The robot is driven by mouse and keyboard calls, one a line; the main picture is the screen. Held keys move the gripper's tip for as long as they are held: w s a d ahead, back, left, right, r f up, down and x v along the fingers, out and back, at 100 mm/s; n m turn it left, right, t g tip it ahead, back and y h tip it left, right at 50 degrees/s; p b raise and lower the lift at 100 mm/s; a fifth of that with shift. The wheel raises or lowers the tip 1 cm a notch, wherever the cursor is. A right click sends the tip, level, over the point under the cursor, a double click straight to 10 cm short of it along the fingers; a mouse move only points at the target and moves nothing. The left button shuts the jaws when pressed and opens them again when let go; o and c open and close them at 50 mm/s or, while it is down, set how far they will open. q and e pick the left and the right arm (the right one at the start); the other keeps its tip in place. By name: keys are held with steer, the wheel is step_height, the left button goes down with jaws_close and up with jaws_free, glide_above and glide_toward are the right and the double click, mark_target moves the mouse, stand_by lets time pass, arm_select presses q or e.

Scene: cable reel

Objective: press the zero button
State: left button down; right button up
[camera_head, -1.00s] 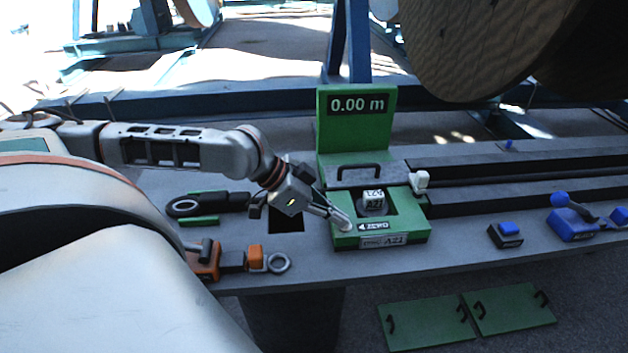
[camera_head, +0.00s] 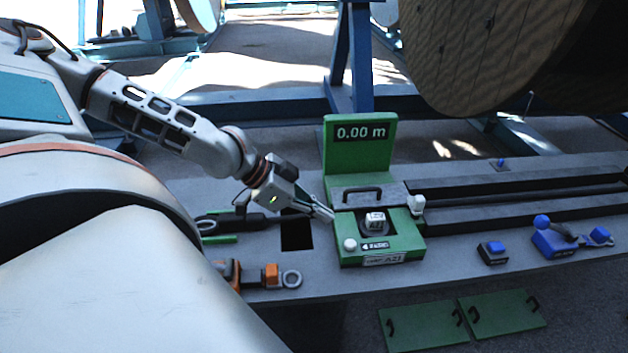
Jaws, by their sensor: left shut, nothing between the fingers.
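The white round zero button (camera_head: 350,245) sits on the front left of the green measuring unit (camera_head: 408,246), beside a small label. The unit's upright display (camera_head: 361,132) reads 0.00 m. My left gripper (camera_head: 331,217) is shut and empty. Its fingertips are at the unit's left edge, up and to the left of the button and apart from it. The button is in plain sight. My right gripper is not in view.
A dark-handled tool (camera_head: 245,222) lies left of the unit, near a dark square opening (camera_head: 297,232). An orange and grey tool (camera_head: 262,275) lies at the front edge. Blue clamp parts (camera_head: 560,238) stand at right. A large wooden reel (camera_head: 490,50) hangs over the back right.

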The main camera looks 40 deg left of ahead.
arm_select(q)
steer(key=shift+p+v, duration=0.3)
steer(key=shift+v, duration=0.8)
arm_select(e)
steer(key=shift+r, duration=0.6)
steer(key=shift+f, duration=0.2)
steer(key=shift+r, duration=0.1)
